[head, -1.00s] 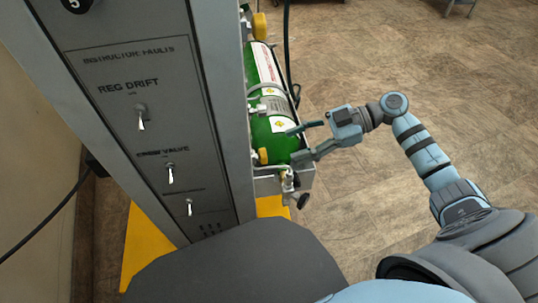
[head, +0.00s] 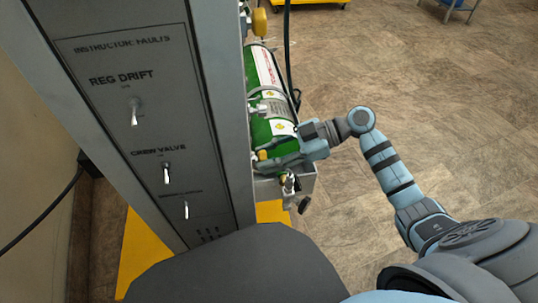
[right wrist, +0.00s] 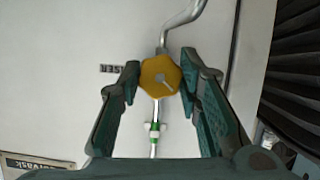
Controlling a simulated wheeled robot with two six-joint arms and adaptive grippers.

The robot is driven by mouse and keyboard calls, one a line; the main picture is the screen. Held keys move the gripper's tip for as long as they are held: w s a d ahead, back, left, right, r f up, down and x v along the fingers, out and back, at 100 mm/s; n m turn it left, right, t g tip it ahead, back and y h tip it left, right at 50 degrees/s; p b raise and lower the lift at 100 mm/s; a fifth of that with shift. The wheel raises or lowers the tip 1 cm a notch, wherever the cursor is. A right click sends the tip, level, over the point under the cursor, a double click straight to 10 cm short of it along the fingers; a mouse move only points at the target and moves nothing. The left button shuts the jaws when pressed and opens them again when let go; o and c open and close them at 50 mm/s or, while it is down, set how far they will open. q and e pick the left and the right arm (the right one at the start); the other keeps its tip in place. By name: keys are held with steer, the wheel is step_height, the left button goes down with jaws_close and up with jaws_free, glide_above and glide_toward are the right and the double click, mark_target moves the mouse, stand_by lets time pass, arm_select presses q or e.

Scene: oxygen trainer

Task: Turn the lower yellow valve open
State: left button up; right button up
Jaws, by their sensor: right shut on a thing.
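The lower yellow valve (head: 262,155) is a small knob at the lower end of the green cylinder (head: 262,130), on the side of the grey cabinet. In the right wrist view the yellow knob (right wrist: 158,84) has a lobed rim and a short pale mark on its face. My right gripper (head: 268,153) is shut on the knob, one finger on each side, as the right wrist view (right wrist: 160,70) also shows. Metal tubing runs above and below the knob there. My left gripper is not in view.
An upper yellow valve (head: 259,21) sits near the cylinder's far end. A black hose (head: 287,50) hangs beside the cylinder. The cabinet panel (head: 135,75) with several switches stands to the left. A metal bracket (head: 303,183) lies just below my gripper. Open floor spreads to the right.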

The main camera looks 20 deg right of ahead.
steer(key=n+t+p, duration=0.1)
steer(key=p, duration=0.1)
steer(key=n+p, duration=0.1)
steer(key=p, duration=0.1)
steer(key=shift+s+r+n+t+p, duration=0.2)
steer(key=shift+n+t+p, duration=0.1)
steer(key=shift+t+p, duration=0.1)
steer(key=shift+w+f+n+t, duration=0.1)
steer(key=shift+f+n+t, duration=0.05)
steer(key=shift+n+t, duration=0.2)
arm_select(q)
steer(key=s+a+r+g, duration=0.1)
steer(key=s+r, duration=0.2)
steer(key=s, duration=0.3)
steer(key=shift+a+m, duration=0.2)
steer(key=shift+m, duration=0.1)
arm_select(e)
steer(key=shift+f+n, duration=0.1)
steer(key=shift+n, duration=0.15)
steer(key=o, duration=1.1)
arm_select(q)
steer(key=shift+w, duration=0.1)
arm_select(e)
steer(key=shift+o, duration=0.2)
